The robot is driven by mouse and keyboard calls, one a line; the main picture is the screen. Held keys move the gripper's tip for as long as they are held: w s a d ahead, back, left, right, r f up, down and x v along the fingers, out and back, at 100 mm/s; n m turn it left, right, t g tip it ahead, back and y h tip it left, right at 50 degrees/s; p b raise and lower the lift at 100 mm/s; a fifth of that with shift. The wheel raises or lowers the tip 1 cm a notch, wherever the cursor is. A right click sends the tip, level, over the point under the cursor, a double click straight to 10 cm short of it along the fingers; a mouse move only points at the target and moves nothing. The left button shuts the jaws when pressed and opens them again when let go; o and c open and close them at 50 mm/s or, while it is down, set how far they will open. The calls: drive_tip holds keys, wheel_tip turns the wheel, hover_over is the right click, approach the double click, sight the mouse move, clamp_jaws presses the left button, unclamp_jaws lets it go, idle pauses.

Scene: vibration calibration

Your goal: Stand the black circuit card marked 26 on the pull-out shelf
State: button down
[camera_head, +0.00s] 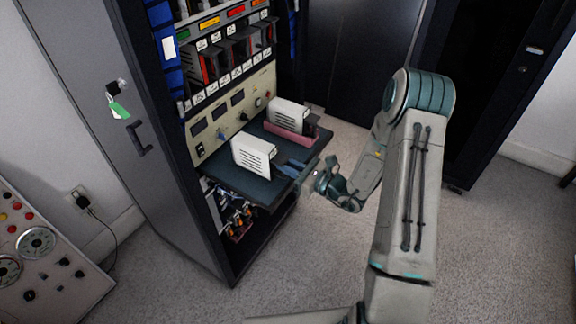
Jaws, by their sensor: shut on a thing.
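The pull-out shelf (235,181) extends from the rack, dark and flat. A pale vented card (252,156) stands upright at its near side, with a dark edge at its right end. My gripper (287,168) is low over the shelf's front edge, its bluish fingers at that right end. It appears shut on this card. Any number on it is too small to read, and I cannot tell whether it is the black card marked 26. A second pale vented card (289,115) stands farther back, in a pink holder (290,131).
The rack above holds a row of dark and red cards (228,57) with white labels. A panel with knobs and displays (232,110) is behind the shelf. Cables (238,215) hang below it. The cabinet door (125,110) is at the left. Carpet (300,250) is clear in front.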

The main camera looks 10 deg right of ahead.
drive_tip(key=c, duration=1.3)
unclamp_jaws()
drive_tip(key=b+v, duration=0.1)
drive_tip(key=v, duration=1.3)
drive_tip(key=shift+a+b, duration=0.1)
drive_tip(key=shift+b, duration=0.2)
